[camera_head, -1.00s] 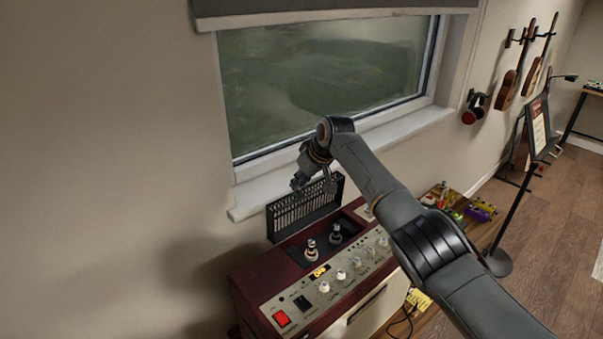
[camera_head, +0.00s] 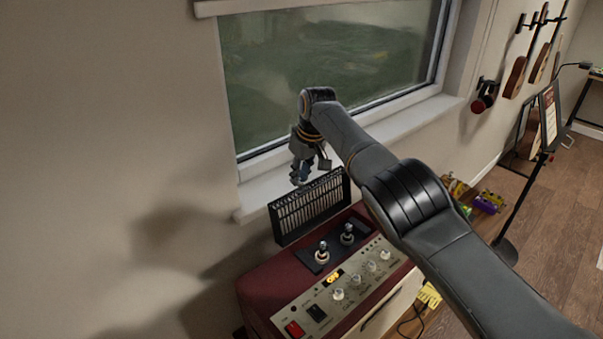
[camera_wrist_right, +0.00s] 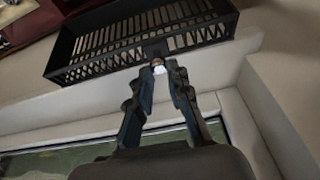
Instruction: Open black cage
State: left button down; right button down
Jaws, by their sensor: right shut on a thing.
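The black slatted cage (camera_head: 310,208) stands up on edge at the back of the dark red amplifier (camera_head: 268,282), behind two exposed tubes (camera_head: 347,234). My right gripper (camera_head: 301,180) is at the cage's top edge. In the right wrist view, its fingers (camera_wrist_right: 160,70) close on a small bright piece at the middle of the cage's rim (camera_wrist_right: 90,70). That piece is mostly hidden by the fingertips. My left gripper is not in view.
The window sill (camera_head: 262,192) and window lie close behind the cage and my right gripper. Knobs and a red switch (camera_head: 294,328) are on the amplifier's front panel. Colourful pedals (camera_head: 488,202) are at the right, near a black stand (camera_head: 520,195).

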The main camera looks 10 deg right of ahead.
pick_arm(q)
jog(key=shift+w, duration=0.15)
pick_arm(e)
jog(key=shift+s+a+f, duration=0.2)
jog(key=shift+f, duration=0.3)
jog(key=c, duration=1.7)
grip_release()
jog(key=o, duration=0.3)
jog(key=shift+w+a+f, duration=0.1)
jog(key=shift+w, duration=0.05)
jog(key=shift+o, duration=0.9)
jog(key=shift+w+a+f, duration=0.15)
jog(key=shift+w, duration=0.15)
jog(key=shift+d+r, duration=0.2)
jog(key=shift+r, duration=0.45)
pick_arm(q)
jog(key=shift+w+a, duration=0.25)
pick_arm(e)
jog(key=v, duration=1)
jog(key=shift+w+a+r, duration=0.25)
jog(key=shift+r, duration=0.05)
